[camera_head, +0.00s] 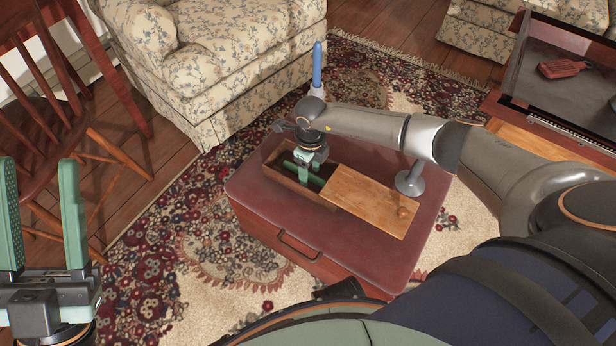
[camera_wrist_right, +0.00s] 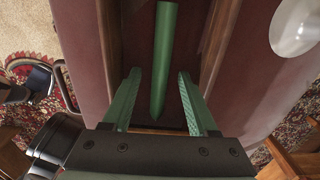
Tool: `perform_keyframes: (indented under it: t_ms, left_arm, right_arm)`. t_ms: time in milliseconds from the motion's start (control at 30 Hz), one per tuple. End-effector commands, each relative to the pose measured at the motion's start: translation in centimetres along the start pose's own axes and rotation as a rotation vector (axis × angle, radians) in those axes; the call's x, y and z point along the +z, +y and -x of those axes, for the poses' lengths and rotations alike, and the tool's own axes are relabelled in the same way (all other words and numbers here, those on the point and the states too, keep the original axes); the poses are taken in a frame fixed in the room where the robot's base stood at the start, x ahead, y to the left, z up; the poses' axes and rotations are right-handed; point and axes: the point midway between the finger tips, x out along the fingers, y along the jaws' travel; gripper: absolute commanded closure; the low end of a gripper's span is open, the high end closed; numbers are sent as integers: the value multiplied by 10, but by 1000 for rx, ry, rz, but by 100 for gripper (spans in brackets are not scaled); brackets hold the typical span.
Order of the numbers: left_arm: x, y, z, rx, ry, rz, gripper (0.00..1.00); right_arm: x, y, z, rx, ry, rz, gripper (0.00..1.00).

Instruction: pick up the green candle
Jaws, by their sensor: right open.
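The green candle (camera_wrist_right: 164,55) lies lengthwise in the open part of a wooden box (camera_head: 335,155). In the right wrist view, my right gripper (camera_wrist_right: 160,80) is open, with one finger on each side of the candle's near end and a gap on both sides. In the head view, my right gripper (camera_head: 303,172) points down into the box and partly hides its inside; I cannot clearly tell the candle from the green fingers there. My left gripper (camera_head: 42,215) is open and empty at the left edge, away from the box.
The box's wooden lid (camera_head: 372,200) covers its right part. The box stands on a red trunk (camera_head: 262,205). A blue candle (camera_head: 317,65) stands upright behind my right wrist. A grey holder (camera_head: 410,181) stands beside the lid. A chair (camera_head: 60,130) and a floral armchair (camera_head: 220,70) are nearby.

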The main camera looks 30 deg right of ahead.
Motion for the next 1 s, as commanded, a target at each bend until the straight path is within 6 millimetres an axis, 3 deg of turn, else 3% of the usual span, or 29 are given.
perform_keyframes:
  t_ms: [167, 667, 1000]
  left_arm:
    - [-1, 1, 0, 11, 1, -2, 50]
    - [-1, 1, -1, 11, 4, -3, 50]
    - [-2, 0, -1, 5, 5, -2, 50]
  right_arm:
    - [0, 0, 1, 0, -1, 0, 42]
    - [0, 0, 2, 0, -1, -1, 98]
    - [0, 0, 2, 0, -1, -1, 100]
